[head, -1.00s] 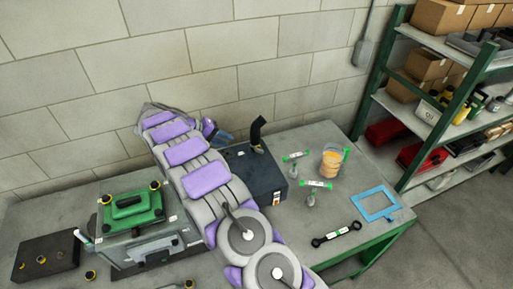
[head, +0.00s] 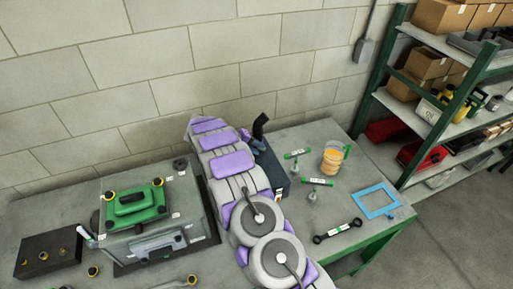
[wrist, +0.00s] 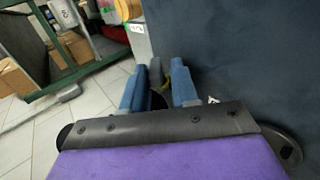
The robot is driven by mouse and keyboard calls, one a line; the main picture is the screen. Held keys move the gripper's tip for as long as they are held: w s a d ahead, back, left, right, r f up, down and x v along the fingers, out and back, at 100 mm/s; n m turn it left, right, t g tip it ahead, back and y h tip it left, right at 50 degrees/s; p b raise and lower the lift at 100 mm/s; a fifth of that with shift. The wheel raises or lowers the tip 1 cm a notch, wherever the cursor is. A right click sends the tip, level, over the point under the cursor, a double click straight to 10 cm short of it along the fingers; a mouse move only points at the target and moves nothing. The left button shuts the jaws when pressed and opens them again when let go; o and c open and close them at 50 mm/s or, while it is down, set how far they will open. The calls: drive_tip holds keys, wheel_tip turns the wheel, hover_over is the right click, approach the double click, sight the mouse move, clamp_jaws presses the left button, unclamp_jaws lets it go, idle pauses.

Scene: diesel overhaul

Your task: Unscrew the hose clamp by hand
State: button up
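A black bent hose (head: 259,125) stands up from the top of a dark blue box (head: 276,172) on the workbench. My gripper (head: 258,145) is at the lower part of the hose, above the box, with its blue fingertips showing past my arm. The hose clamp cannot be made out in the head view; the hose's base is hidden by my gripper and arm. In the wrist view my gripper (wrist: 160,88) has its blue fingers apart. A dark shape and a bit of yellow show between them, too small to identify. I cannot tell if the fingers touch the hose.
A grey case with a green top (head: 136,203) stands left of my arm. To the right are a jar of orange liquid (head: 333,159), green-labelled tools (head: 317,181), a blue frame (head: 376,201) and a black wrench (head: 337,231). A wall stands behind; a shelf (head: 430,110) is right.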

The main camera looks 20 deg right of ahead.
drive_tip(key=shift+d+f, duration=0.1)
drive_tip(key=shift+f, duration=0.05)
drive_tip(key=shift+d, duration=0.4)
drive_tip(key=shift+c, duration=0.3)
drive_tip(key=shift+d+f, duration=0.1)
drive_tip(key=shift+d, duration=0.1)
drive_tip(key=shift+c, duration=0.8)
clamp_jaws()
drive_tip(key=shift+a, duration=0.1)
